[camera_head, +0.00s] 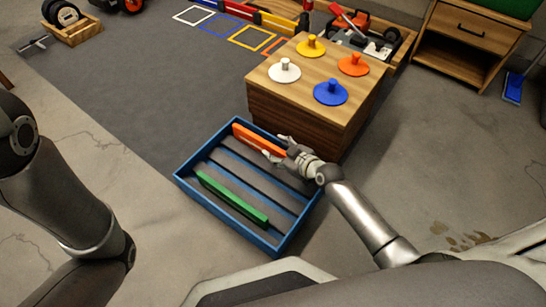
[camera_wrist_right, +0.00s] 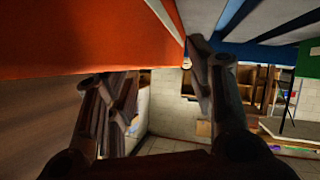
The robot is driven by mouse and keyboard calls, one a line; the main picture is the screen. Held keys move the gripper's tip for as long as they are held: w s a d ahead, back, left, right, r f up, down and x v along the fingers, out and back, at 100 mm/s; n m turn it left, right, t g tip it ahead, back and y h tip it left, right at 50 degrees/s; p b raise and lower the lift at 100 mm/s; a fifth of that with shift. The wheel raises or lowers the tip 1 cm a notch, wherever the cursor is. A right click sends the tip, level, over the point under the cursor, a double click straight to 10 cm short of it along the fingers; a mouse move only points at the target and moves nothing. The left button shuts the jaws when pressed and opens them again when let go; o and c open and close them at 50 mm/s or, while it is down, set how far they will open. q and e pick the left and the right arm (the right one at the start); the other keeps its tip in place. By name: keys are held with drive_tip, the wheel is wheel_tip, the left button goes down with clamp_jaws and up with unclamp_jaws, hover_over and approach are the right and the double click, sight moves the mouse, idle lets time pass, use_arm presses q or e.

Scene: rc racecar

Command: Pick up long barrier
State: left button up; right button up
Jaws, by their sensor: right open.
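An orange barrier (camera_head: 258,140) lies along the far right side of a blue tray (camera_head: 186,182) on the floor. A green barrier (camera_head: 232,200) lies in a near slot of the same tray. My right gripper (camera_head: 283,149) is open at the right end of the orange barrier. In the right wrist view, the orange barrier (camera_wrist_right: 85,35) fills the upper left, and the open right gripper (camera_wrist_right: 148,62) has its fingers close to it; I cannot tell whether they touch. The green barrier (camera_wrist_right: 309,55) shows at the right edge there. My left gripper is out of view.
A wooden block (camera_head: 300,110) stands just behind the tray, with white, yellow, orange and blue knobbed discs on top. A wooden nightstand (camera_head: 462,45) is at the back right. Dark mat (camera_head: 130,90) and bare floor lie left of the tray.

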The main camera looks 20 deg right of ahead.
drive_tip(key=shift+w+a+f, duration=0.2)
drive_tip(key=shift+w+f, duration=0.05)
drive_tip(key=shift+w, duration=0.3)
drive_tip(key=shift+c, duration=0.2)
clamp_jaws()
drive_tip(key=shift+d+r, duration=0.1)
